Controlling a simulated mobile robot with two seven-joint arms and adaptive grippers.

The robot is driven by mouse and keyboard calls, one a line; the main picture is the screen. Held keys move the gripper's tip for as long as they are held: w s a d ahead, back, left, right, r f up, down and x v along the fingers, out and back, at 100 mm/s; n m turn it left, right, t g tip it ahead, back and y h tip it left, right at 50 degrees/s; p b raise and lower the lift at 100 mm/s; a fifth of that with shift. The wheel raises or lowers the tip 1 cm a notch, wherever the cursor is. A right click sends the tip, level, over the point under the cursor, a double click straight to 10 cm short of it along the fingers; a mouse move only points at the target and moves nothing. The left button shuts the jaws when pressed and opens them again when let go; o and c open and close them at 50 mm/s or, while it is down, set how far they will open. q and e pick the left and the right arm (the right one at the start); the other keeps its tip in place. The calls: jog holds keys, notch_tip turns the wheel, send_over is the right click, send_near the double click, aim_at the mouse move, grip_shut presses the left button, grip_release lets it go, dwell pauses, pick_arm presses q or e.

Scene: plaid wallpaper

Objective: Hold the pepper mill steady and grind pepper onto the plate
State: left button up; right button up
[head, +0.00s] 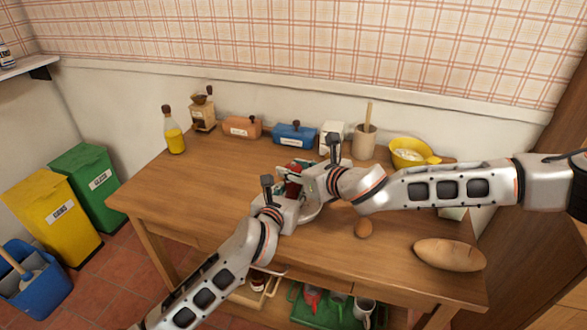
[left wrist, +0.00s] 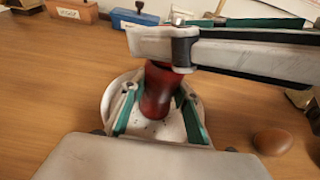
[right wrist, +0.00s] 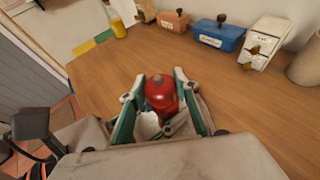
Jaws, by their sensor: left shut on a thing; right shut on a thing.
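The red pepper mill (left wrist: 157,92) stands upright over the white plate (left wrist: 110,104) in the left wrist view. Dark specks lie on the plate around the mill's base. My left gripper (left wrist: 160,118) is shut on the mill's lower body. My right gripper (right wrist: 162,104) is shut on its upper part; the red rounded top (right wrist: 160,88) shows between the green-edged fingers in the right wrist view. In the head view the mill (head: 293,186) is mostly hidden by both grippers, and only part of the plate (head: 311,216) shows.
A brown egg (head: 364,228) and a bread loaf (head: 449,254) lie on the table to the right. Along the wall stand an oil bottle (head: 172,134), a coffee grinder (head: 202,110), orange (head: 241,127) and blue (head: 294,134) boxes, and a yellow bowl (head: 410,155). The table's left part is clear.

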jog(key=shift+m+t+h, duration=0.8)
jog(key=shift+m+h, duration=0.8)
jog(key=shift+h, duration=0.1)
jog(key=shift+m+h, duration=0.3)
jog(key=shift+d, duration=0.1)
jog(key=o, duration=1.2)
jog(key=shift+c, duration=0.2)
jog(key=shift+s, duration=0.1)
jog(key=v, duration=1.2)
jog(key=shift+f, duration=0.15)
